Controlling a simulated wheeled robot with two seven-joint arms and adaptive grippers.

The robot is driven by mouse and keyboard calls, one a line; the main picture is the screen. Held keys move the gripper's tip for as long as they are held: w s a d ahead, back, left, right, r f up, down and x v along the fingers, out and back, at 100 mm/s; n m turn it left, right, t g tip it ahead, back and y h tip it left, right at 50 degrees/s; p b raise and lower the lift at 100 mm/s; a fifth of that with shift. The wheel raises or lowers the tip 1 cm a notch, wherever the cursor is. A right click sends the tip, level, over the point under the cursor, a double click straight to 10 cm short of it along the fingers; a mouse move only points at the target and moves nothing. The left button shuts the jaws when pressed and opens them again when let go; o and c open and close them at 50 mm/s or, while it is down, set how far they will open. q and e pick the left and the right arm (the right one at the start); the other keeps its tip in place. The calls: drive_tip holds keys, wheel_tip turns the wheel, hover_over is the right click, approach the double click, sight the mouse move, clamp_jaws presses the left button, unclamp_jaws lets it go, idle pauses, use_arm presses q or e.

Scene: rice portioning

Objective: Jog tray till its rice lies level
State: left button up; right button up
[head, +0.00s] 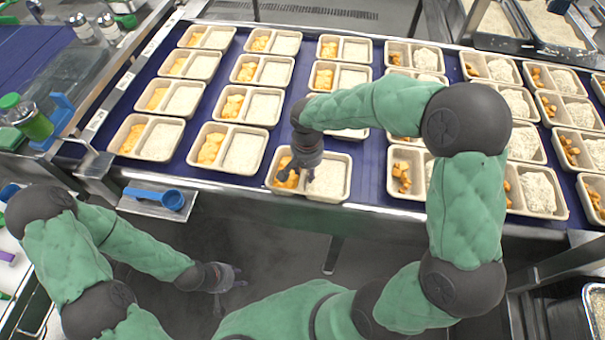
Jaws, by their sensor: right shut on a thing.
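A beige two-compartment tray (333,198) sits at the front edge of the blue belt. Its left compartment holds orange chunks and its right compartment holds white rice (328,178). The rice looks spread across its compartment, but its exact level is too small to judge. My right gripper (298,176) reaches down over the middle of this tray and is shut on it, near the divider. The gripper hides part of the divider and chunks. My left gripper (230,287) hangs low over the floor, away from the belt, empty, with its fingers apart.
Rows of similar filled trays (241,148) stand close on both sides and behind on the blue belt (376,195). A green-topped bottle (30,118) stands at the far left.

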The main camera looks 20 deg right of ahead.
sight(326, 166)
drive_tip(key=shift+w+d+f, duration=0.1)
drive_tip(key=shift+w+d, duration=0.15)
drive_tip(key=shift+d, duration=0.4)
drive_tip(key=shift+w+d+r, duration=0.1)
drive_tip(key=shift+w+d, duration=0.2)
drive_tip(key=shift+d, duration=0.3)
drive_tip(key=shift+w+d+f, duration=0.1)
drive_tip(key=shift+w+d, duration=0.15)
drive_tip(key=shift+d, duration=0.4)
drive_tip(key=shift+w+d+f, duration=0.1)
drive_tip(key=shift+w+d, duration=0.15)
drive_tip(key=shift+d, duration=0.45)
drive_tip(key=shift+w+d+f, duration=0.1)
drive_tip(key=shift+w+d, duration=0.2)
drive_tip(key=shift+d, duration=0.45)
drive_tip(key=shift+w+d, duration=0.25)
drive_tip(key=shift+d, duration=0.45)
drive_tip(key=shift+f, duration=0.15)
drive_tip(key=shift+a+f, duration=0.1)
drive_tip(key=shift+f, duration=0.3)
drive_tip(key=shift+s+a+f+b, duration=0.1)
drive_tip(key=shift+f+b, duration=0.15)
drive_tip(key=shift+b, duration=0.05)
drive_tip(key=shift+s+f, duration=0.1)
drive_tip(key=shift+f, duration=0.35)
